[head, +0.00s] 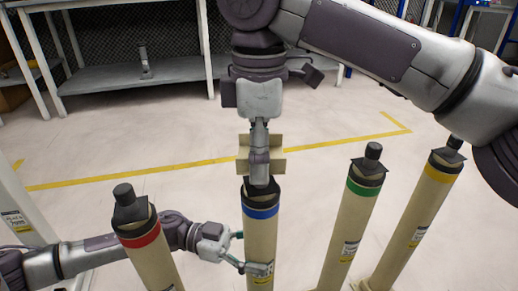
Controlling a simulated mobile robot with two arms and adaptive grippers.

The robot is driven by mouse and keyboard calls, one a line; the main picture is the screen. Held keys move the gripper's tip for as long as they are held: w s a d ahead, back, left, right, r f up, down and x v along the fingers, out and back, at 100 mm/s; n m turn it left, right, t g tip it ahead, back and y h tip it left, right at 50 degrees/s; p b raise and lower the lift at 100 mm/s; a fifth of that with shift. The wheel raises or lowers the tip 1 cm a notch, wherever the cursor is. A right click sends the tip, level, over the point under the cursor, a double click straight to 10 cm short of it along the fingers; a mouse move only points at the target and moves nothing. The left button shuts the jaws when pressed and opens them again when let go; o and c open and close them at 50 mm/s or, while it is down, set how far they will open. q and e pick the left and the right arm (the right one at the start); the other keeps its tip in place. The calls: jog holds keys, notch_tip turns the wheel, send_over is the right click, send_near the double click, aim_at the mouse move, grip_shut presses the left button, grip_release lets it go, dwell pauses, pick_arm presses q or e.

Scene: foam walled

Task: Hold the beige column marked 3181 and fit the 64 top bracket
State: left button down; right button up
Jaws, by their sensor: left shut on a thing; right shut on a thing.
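A beige column with a blue band (261,231) stands in the centre; its label is too small to read. My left gripper (249,252) is shut on this column from the left, below the blue band. My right gripper (259,172) points straight down over the column top. It is shut on a beige angular bracket (277,164), whose flanges show on both sides of the fingers. The bracket is at or just above the column's dark top; I cannot tell whether they touch. The fingers hide part of the bracket, and its marking is not visible.
Beige columns with dark caps stand close by: a red-banded one (152,255) at left, a green-banded one (344,229) and a yellow-banded one (420,220) at right. Grey shelving (130,90) is at the back. The floor beyond, with yellow lines, is clear.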

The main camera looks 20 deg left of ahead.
jog(key=shift+f, duration=1.15)
jog(key=o, duration=1.3)
jog(key=shift+o, duration=0.2)
notch_tip(320, 180, up, 12)
pick_arm(q)
jog(key=shift+c, duration=0.6)
grip_release()
